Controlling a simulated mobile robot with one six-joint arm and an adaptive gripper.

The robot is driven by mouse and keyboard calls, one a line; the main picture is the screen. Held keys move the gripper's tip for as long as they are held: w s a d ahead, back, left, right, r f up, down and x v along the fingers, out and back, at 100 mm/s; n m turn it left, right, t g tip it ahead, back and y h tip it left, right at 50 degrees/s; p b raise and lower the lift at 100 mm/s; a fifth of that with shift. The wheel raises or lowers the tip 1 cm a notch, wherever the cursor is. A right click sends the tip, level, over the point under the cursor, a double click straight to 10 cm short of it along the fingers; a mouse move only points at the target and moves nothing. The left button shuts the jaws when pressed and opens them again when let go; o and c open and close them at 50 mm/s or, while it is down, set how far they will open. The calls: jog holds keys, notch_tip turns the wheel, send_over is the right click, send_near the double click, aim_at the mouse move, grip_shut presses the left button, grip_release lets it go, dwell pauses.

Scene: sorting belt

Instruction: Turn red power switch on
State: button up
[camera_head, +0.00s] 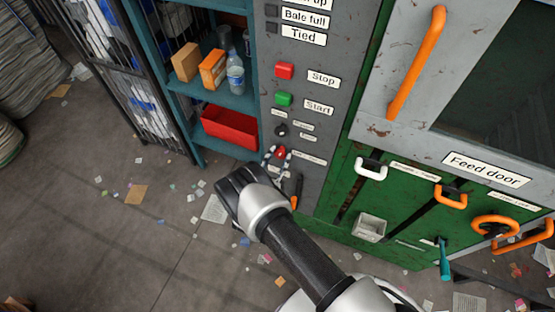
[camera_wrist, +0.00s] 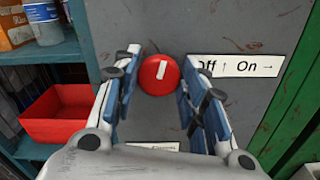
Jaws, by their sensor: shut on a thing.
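The red power switch (camera_wrist: 158,76) is a round knob with a white bar on the grey panel. The bar stands nearly upright, leaning slightly right. The label (camera_wrist: 236,67) beside it reads "Off" with an up arrow and "On" with a right arrow. My gripper (camera_wrist: 158,70) is shut on the knob, one finger at its left side and one at its right. In the head view the switch (camera_head: 281,153) shows low on the panel between the fingertips of my gripper (camera_head: 277,153).
Above the switch are a green Start button (camera_head: 284,99) and a red Stop button (camera_head: 285,71). A red bin (camera_head: 230,128) sits on the teal shelf to the left. The green machine front with orange handles (camera_head: 451,197) lies to the right. Paper scraps litter the floor.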

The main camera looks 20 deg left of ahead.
jog(key=m+b, duration=0.1)
jog(key=m, duration=0.2)
jog(key=shift+d+f+m, duration=0.1)
jog(key=shift+f+m, duration=0.05)
jog(key=shift+m, duration=0.15)
jog(key=m+b, duration=0.1)
jog(key=m, duration=0.2)
jog(key=shift+m+b, duration=0.3)
jog(key=shift+b, duration=0.05)
jog(key=m+b, duration=0.1)
jog(key=m, duration=0.3)
jog(key=shift+d+f, duration=0.1)
jog(key=shift+m+b, duration=0.65)
jog(key=shift+m, duration=1.25)
jog(key=o, duration=1.1)
jog(key=shift+c, duration=0.2)
jog(key=shift+s, duration=0.1)
jog(key=s+a, duration=0.1)
jog(key=s, duration=1)
jog(key=shift+s, duration=0.4)
